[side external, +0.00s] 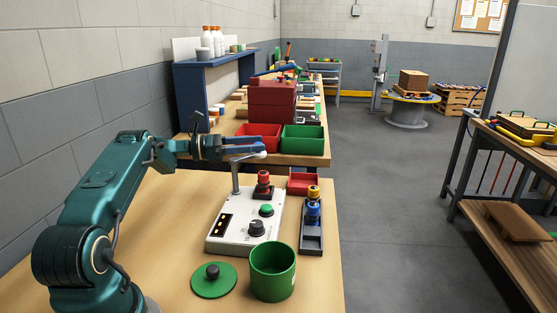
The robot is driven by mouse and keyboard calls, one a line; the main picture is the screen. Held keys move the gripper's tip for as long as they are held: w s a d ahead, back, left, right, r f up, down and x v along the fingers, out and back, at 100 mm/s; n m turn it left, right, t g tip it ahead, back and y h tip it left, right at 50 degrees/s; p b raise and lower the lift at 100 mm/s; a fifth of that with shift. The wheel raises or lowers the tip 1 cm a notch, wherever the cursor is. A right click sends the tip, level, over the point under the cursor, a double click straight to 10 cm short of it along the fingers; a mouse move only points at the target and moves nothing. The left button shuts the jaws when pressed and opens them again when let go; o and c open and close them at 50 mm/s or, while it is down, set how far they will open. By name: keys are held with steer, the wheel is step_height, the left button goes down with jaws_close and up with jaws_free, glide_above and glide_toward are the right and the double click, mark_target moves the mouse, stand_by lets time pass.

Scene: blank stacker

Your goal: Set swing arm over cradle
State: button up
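A white control box (225,236) stands on the wooden bench with a green button, a black knob and a dark display. A grey post (236,181) rises at its back left, with a pale swing arm (248,157) at its top, partly hidden by my gripper. My gripper (258,147) points right, with its blue fingers at the swing arm. I cannot tell whether they grip it or are apart from it. A red-topped piece (263,179) sits in a dark holder at the box's back right. Which part is the cradle is not clear.
A green cup (272,274) and a green lid (213,281) with a black knob are at the front. A dark rack (311,240) holds blue and yellow pieces on the right. A small red tray (302,183) is behind it. Red and green bins (303,141) stand farther back.

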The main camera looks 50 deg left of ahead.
step_height(320, 180, up, 7)
steer(key=s+a, duration=0.1)
steer(key=s, duration=0.1)
steer(key=shift+s+a, duration=0.2)
steer(key=shift+s, duration=0.1)
stand_by(0.3)
